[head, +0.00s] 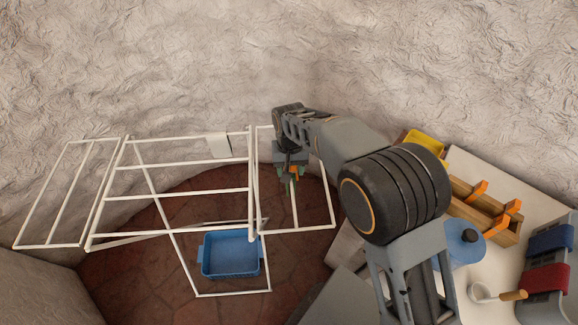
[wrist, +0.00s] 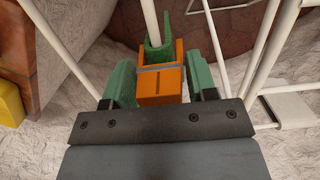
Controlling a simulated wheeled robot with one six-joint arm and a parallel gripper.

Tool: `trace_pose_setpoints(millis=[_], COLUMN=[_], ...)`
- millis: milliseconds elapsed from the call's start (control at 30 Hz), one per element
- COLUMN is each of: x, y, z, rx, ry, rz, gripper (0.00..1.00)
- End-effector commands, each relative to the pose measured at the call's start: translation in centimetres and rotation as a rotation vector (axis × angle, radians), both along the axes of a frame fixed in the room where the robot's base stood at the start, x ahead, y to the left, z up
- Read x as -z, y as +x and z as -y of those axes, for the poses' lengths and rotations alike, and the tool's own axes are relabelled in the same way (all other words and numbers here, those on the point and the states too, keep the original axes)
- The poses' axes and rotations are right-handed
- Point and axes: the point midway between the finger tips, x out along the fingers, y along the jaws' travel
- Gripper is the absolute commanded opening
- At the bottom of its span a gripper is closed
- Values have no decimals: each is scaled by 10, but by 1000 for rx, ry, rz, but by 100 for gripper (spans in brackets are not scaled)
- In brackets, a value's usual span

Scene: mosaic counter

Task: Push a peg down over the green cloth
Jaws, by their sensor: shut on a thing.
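My gripper (wrist: 162,82) is shut on an orange peg (wrist: 162,88), one green fingertip on each side of it. In the wrist view the green cloth (wrist: 154,58) hangs folded over a white rod of the drying rack. The peg's two prongs stand either side of the cloth and rod; how far down the peg sits is unclear. In the head view my gripper (head: 290,170) is at the right part of the white rack (head: 192,191), with a bit of orange showing. There, the cloth cannot be told apart from the green fingertips.
A white cloth (head: 218,146) hangs on the rack's back rod. A blue basin (head: 231,272) stands below the rack.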

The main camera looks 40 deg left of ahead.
Motion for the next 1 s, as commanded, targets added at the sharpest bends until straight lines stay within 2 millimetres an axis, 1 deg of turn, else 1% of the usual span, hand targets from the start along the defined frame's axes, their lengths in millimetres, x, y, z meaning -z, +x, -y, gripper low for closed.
trace_pose_setpoints(millis=[33, 67, 300, 533, 633, 767, 1000], x=[0, 0, 0, 0, -5, -20, -70], y=[0, 0, 0, 0, 1, 2, 7], z=[0, 0, 0, 0, -1, -2, -7], rx=[0, 0, 0, 0, 0, 0, 0], ry=[0, 0, 0, 0, 1, 3, 4], rz=[0, 0, 0, 0, 1, 1, 3], gripper=[55, 58, 81, 82, 82, 82, 82])
